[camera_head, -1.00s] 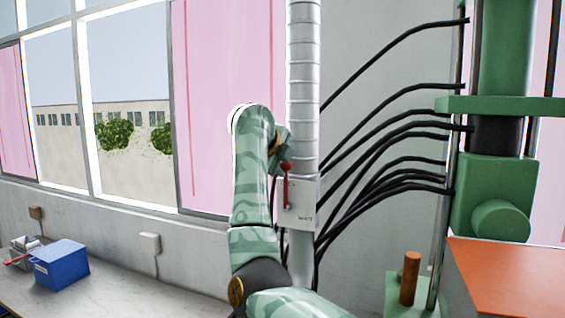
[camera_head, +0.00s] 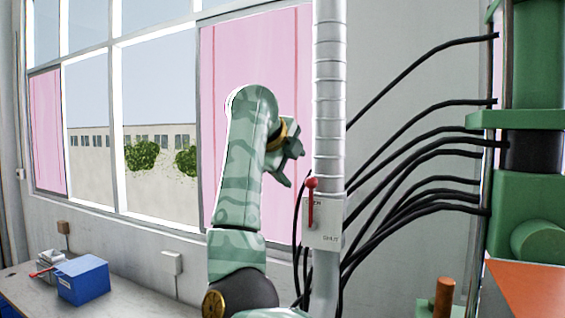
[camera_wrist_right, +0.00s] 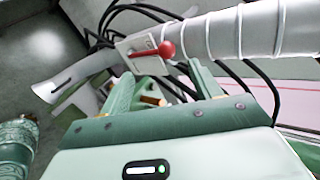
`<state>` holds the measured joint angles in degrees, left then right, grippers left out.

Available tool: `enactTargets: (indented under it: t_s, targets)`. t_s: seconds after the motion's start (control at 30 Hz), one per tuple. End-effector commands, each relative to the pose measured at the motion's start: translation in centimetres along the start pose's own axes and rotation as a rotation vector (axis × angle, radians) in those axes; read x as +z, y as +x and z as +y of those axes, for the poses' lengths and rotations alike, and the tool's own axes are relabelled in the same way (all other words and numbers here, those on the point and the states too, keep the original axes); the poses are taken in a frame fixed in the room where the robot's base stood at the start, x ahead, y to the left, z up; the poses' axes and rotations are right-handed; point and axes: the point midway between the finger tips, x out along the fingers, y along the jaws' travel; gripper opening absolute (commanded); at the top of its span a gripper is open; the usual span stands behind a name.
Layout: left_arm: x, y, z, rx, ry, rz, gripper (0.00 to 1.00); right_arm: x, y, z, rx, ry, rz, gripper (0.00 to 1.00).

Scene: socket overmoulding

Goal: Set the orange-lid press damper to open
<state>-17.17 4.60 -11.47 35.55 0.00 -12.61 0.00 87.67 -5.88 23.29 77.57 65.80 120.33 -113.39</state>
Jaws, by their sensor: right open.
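The damper lever (camera_head: 311,206) is a red handle with a round knob at its upper end. It stands upright on a pale plate (camera_head: 325,236) on the silver duct (camera_head: 328,110); lettering on the plate's lower part seems to read SHUT. In the right wrist view the red knob (camera_wrist_right: 167,49) is just beyond the fingertips, apart from them. My right gripper (camera_head: 293,166) is open and empty, left of the duct and slightly above the knob. Its spread fingers show in the wrist view (camera_wrist_right: 160,78). My left gripper is out of view.
Black cables (camera_head: 410,135) run from behind the duct to a green press (camera_head: 510,200) at right. An orange surface (camera_head: 535,287) is at lower right. A blue box (camera_head: 82,280) sits on the bench (camera_head: 130,302) at left. Windows fill the back left.

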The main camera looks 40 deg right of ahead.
Motion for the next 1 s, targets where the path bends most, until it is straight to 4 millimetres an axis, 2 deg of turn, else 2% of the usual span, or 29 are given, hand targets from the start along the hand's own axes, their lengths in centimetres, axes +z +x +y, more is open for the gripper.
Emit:
enactTargets:
  t_s: [0.1,0.3,1.0]
  targets:
    - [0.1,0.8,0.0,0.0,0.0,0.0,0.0,0.1,-2.7,0.2,0.002,0.001,-0.005,0.63]
    - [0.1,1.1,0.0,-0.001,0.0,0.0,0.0,0.1,-5.2,0.1,0.003,-0.002,-0.001,0.63]
    - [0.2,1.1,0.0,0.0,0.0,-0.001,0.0,0.1,-5.7,0.1,0.002,0.029,0.002,0.63]
